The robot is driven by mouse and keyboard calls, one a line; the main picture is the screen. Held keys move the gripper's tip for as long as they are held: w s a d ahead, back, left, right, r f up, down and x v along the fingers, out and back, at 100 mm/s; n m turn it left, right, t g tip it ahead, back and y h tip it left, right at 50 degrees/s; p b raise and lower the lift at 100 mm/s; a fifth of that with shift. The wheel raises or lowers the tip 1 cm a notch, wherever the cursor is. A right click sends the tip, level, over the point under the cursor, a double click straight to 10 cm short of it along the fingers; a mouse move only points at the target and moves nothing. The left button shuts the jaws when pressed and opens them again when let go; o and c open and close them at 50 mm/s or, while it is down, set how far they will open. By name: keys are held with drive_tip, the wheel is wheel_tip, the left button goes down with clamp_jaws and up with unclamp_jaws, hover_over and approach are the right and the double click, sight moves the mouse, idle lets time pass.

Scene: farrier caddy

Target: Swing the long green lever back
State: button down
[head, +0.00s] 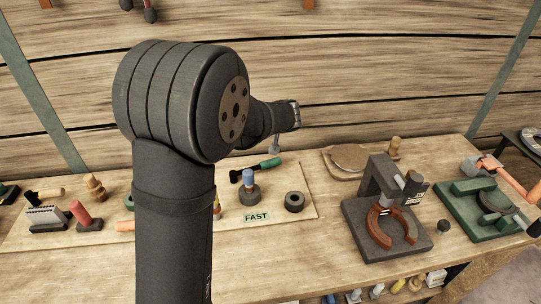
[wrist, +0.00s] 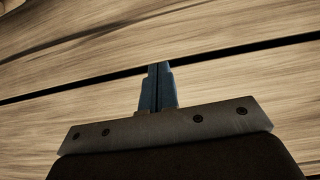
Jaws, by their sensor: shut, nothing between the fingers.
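In the head view a long green-handled piece (head: 267,164) with a dark left end shows on the pale board at the back, just right of my arm. It is the most lever-like green thing in sight, but I cannot tell how it is hinged. My gripper (wrist: 157,87) shows in the wrist view with its blue-grey fingers together and empty, facing bare wall planks. No lever shows in the wrist view. In the head view my arm stands in front of the board and hides part of it; my wrist is raised above the bench, apart from the green piece.
Near the green piece stand a blue-topped peg (head: 249,181), a dark ring (head: 294,201) and a FAST label (head: 256,217). To the right are a dark press holding a horseshoe (head: 380,229) and a green-based device (head: 480,213). The plank wall (head: 390,70) rises behind.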

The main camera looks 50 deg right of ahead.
sight(274, 163)
drive_tip(key=s+a+f+n+y, duration=0.3)
drive_tip(key=a+f+y, duration=0.1)
drive_tip(key=f, duration=0.2)
drive_tip(key=x, duration=1)
drive_tip(key=shift+w+d+r, duration=0.1)
drive_tip(key=shift+w+r, duration=0.05)
drive_tip(key=s, duration=0.1)
drive_tip(key=s+a, duration=0.1)
drive_tip(key=shift+s+a, duration=0.2)
drive_tip(key=shift+s, duration=0.05)
drive_tip(key=shift+s+a+f, duration=0.25)
drive_tip(key=shift+s+a, duration=0.05)
drive_tip(key=shift+s, duration=0.25)
drive_tip(key=shift+s+a+m+g+h, duration=0.5)
drive_tip(key=shift+s+a+m, duration=0.1)
drive_tip(key=shift+s+m, duration=0.25)
drive_tip(key=shift+s+a+m+g+h, duration=0.4)
drive_tip(key=shift+s+a+m+h, duration=0.15)
drive_tip(key=shift+s+m, duration=0.25)
drive_tip(key=shift+f, duration=0.1)
drive_tip(key=shift+w, duration=0.1)
